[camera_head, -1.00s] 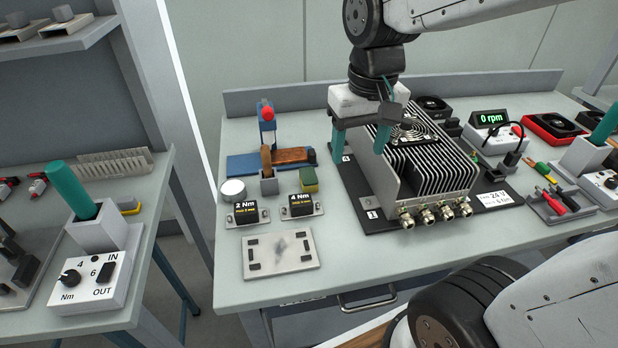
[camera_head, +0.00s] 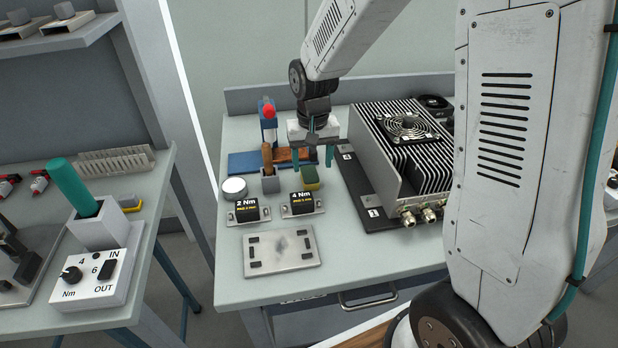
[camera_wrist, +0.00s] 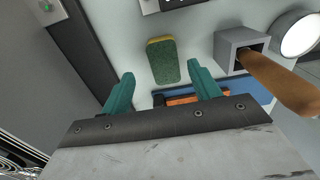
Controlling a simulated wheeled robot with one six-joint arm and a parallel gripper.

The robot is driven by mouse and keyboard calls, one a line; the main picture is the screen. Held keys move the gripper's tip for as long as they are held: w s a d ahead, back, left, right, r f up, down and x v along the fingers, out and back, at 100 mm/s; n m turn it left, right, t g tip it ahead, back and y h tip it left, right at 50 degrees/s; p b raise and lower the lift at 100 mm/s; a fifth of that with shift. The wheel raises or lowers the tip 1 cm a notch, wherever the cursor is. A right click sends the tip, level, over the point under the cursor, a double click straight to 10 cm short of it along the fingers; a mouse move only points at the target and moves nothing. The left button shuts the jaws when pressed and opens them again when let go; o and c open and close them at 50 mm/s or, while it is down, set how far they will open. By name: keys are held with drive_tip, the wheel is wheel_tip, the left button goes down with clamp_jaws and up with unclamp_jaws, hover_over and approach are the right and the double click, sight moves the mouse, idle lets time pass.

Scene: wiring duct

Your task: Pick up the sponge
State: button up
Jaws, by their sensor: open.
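The sponge (camera_head: 310,176) is a small green block with a yellow layer. It stands on the table behind the black "4 Nm" block. In the wrist view the sponge (camera_wrist: 163,61) lies just beyond my fingertips, roughly midway between them and apart from both. My gripper (camera_head: 313,157) has teal fingers and is open and empty. It hangs above and close to the sponge in the head view. In the wrist view my gripper (camera_wrist: 158,75) shows both fingers spread wide.
A grey holder (camera_wrist: 241,45) with a wooden handle (camera_wrist: 285,85) stands close beside the sponge. The "2 Nm" block (camera_head: 247,209), "4 Nm" block (camera_head: 301,203) and white round tin (camera_head: 234,188) are near. The finned metal housing (camera_head: 385,150) rises to the right. A flat metal plate (camera_head: 281,249) lies in front.

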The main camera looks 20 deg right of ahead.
sight(310, 172)
drive_tip(key=f, duration=0.4)
drive_tip(key=shift+w+a+f, duration=0.25)
drive_tip(key=shift+w+f, duration=0.05)
drive_tip(key=shift+f, duration=0.1)
drive_tip(key=c, duration=1.1)
drive_tip(key=shift+o, duration=0.2)
drive_tip(key=shift+r, duration=0.1)
wheel_tip(310, 172, up, 18)
